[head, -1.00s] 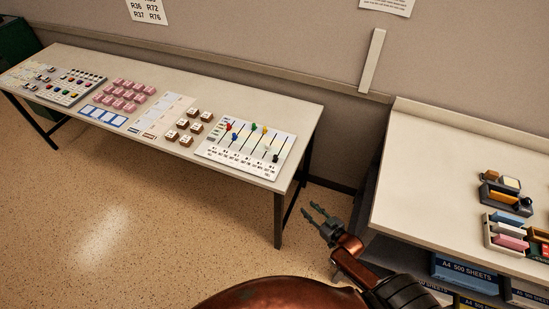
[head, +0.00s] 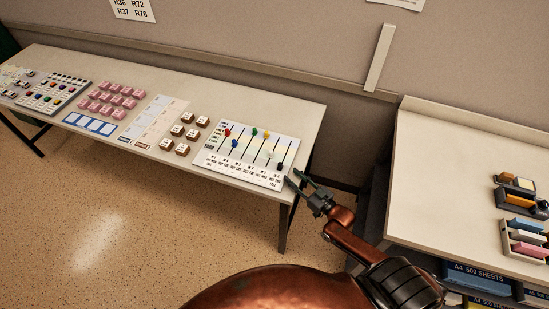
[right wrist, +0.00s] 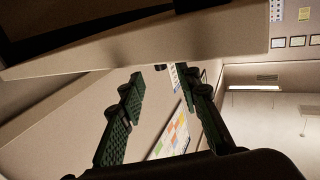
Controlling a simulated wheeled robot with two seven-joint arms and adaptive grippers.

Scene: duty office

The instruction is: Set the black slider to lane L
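The slider board (head: 210,161) is a white panel with several dark vertical lanes, lying at the right end of the long table. The black slider (head: 280,166) is at the low end of the rightmost lane. Red, blue, green, yellow and white knobs sit at various heights in the other lanes. The lane labels are too small to read. My right gripper (head: 294,178) is open and empty near the table's right front corner, just right of the board's lower right corner, apart from the black slider. Its spread fingers also show in the right wrist view (right wrist: 163,76). My left gripper is not in view.
Brown blocks (head: 183,131), pink blocks (head: 112,97) and another panel (head: 55,92) lie further left on the long table (head: 285,112). A second table (head: 440,185) with stationery trays stands at the right, paper boxes (head: 478,277) below. A gap separates the tables.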

